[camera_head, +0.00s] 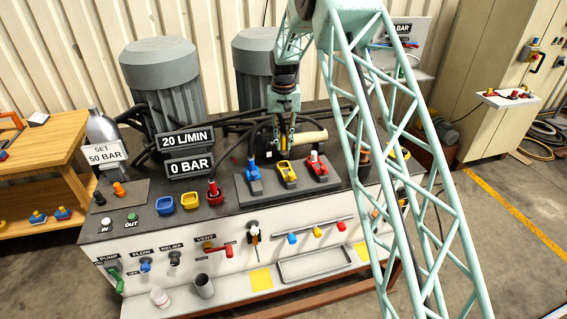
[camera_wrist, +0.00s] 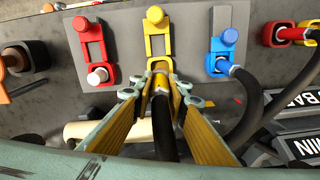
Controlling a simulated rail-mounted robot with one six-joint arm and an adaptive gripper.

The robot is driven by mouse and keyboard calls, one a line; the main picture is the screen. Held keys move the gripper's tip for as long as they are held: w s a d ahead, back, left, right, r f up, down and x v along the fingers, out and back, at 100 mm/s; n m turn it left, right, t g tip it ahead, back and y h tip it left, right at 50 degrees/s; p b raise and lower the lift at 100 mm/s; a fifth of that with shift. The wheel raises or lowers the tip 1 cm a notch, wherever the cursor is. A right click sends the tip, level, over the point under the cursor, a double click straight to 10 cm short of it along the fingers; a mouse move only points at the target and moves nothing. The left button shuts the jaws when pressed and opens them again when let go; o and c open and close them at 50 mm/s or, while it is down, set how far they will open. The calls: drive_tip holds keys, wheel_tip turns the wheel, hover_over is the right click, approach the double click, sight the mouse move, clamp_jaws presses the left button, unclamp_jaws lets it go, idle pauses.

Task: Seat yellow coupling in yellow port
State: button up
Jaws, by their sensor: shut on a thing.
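My gripper (camera_wrist: 158,88) is shut on the yellow coupling (camera_wrist: 161,82), which has a black hose (camera_wrist: 163,130) trailing from its back. The yellow port (camera_wrist: 157,45) lies just ahead of the coupling in the wrist view, with a round yellow knob at its far end. In the head view the yellow port (camera_head: 287,174) sits between the blue and red ports, and my gripper (camera_head: 284,148) is behind it. The coupling's front meets the near end of the port in the wrist picture; whether it is inside the port or only close is hard to tell.
A blue port (camera_wrist: 224,45) with a blue coupling and black hose sits on one side. A red port (camera_wrist: 92,45) with a pale end sits on the other. A cream cylinder (camera_wrist: 88,132) lies near the gripper. Display signs (camera_head: 186,139) stand left of it.

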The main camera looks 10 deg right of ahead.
sight(284, 135)
drive_tip(key=shift+f+p, duration=0.3)
drive_tip(key=shift+f, duration=2.15)
drive_tip(key=shift+f+p, duration=0.3)
drive_tip(key=shift+f, duration=1.55)
drive_tip(key=shift+f, duration=0.2)
drive_tip(key=o, duration=0.9)
drive_tip(key=shift+r, duration=0.25)
wheel_tip(284, 135, up, 10)
drive_tip(key=shift+r+b, duration=0.25)
drive_tip(key=shift+b, duration=0.4)
drive_tip(key=shift+r, duration=0.7)
drive_tip(key=shift+r, duration=0.15)
